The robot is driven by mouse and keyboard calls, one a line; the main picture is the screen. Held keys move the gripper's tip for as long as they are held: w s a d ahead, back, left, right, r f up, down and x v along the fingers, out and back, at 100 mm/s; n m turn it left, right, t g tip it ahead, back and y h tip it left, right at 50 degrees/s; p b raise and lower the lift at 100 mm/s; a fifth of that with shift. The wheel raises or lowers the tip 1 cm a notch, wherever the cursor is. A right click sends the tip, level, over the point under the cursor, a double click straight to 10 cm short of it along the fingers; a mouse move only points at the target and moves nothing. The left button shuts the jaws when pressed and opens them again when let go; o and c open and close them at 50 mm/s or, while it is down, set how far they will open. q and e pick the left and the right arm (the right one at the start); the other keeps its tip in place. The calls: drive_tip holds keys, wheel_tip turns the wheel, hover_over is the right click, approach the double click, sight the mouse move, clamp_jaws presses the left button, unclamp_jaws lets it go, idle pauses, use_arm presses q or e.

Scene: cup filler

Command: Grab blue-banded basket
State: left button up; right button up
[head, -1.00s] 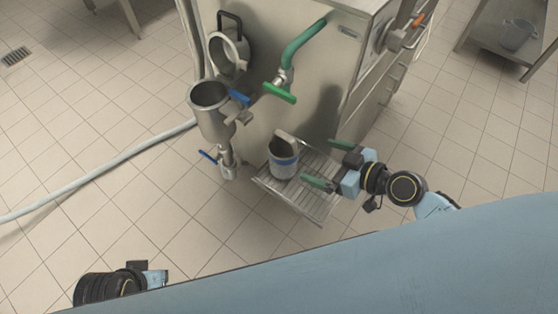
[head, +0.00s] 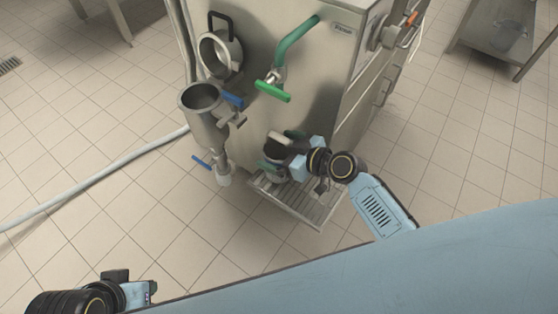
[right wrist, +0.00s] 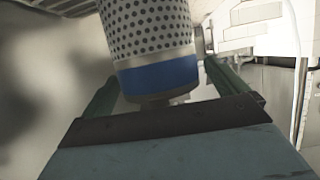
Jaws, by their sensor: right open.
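The blue-banded basket (head: 273,154) stands on the slatted drip tray in the head view, partly hidden by my right gripper. In the right wrist view it is a perforated metal cylinder with a blue band (right wrist: 158,76) near its end. My right gripper (head: 280,150) is open, with its green fingers on either side of the basket. The wrist view shows a finger to the left and one to the right of the band; I cannot tell whether either touches. My left gripper (head: 140,291) is at the lower left of the head view, with its fingers not clearly visible.
The drip tray (head: 318,203) juts from the steel machine (head: 308,75). A green-handled tap (head: 274,90) hangs above the basket. A steel funnel vessel (head: 203,98) with blue handles stands to the left. A hose (head: 110,175) crosses the tiled floor.

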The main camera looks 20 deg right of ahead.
drive_tip(key=shift+w+a, duration=0.1)
drive_tip(key=shift+w, duration=0.05)
drive_tip(key=c, duration=1.1)
drive_tip(key=shift+c, duration=0.5)
drive_tip(key=shift+r, duration=0.1)
